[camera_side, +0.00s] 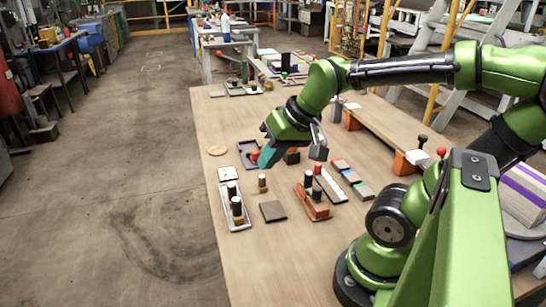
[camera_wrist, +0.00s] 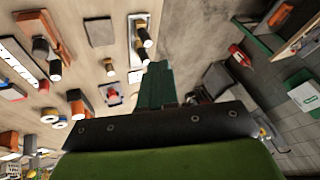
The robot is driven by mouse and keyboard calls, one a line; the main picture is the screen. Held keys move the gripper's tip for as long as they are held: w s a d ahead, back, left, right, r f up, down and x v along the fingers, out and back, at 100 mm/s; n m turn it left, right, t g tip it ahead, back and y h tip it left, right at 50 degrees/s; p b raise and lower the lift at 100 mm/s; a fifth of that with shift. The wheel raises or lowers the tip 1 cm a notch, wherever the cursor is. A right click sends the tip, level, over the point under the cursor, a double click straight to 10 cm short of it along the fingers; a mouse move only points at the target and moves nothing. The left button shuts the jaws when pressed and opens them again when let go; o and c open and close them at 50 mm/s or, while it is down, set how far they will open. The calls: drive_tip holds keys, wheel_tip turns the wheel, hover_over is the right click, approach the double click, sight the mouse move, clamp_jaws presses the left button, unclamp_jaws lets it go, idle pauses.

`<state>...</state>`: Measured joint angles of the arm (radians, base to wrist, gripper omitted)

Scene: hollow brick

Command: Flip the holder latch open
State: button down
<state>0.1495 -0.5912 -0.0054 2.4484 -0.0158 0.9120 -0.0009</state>
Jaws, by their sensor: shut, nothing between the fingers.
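My gripper (camera_side: 268,160) has teal fingers and is shut and empty. In the side view it hangs tilted over the far left part of the table, in front of a dark tray (camera_side: 243,148) with a red piece (camera_side: 254,155). In the wrist view the closed fingers (camera_wrist: 157,85) point up the picture, with the red piece (camera_wrist: 113,94) to their left. An orange-brown holder (camera_side: 314,208) with black-topped cylinders stands nearer the camera; it also shows at the upper left of the wrist view (camera_wrist: 53,32). I cannot tell which part is the latch, or whether the fingers touch anything.
A white tray (camera_side: 236,220) with black and brass cylinders and a dark flat plate (camera_side: 273,211) lie nearby. Several coloured blocks (camera_side: 345,172) lie right of the holder. A raised wooden shelf (camera_side: 385,125) on orange supports stands at the right.

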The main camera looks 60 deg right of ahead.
drive_tip(key=w+d+f+m+g, duration=0.2)
drive_tip(key=d+f+m+g, duration=0.15)
drive_tip(key=d, duration=0.85)
drive_tip(key=m+g+y, duration=0.2)
drive_tip(key=g+y, duration=0.1)
drive_tip(key=g, duration=0.2)
approach(319, 188)
drive_tip(key=w+d+r, duration=0.2)
drive_tip(key=shift+w+d+r, duration=0.35)
drive_tip(key=x, duration=1)
drive_tip(key=shift+d, duration=0.1)
drive_tip(key=shift+s, duration=0.1)
drive_tip(key=shift+s+a, duration=1)
drive_tip(key=shift+a, duration=0.05)
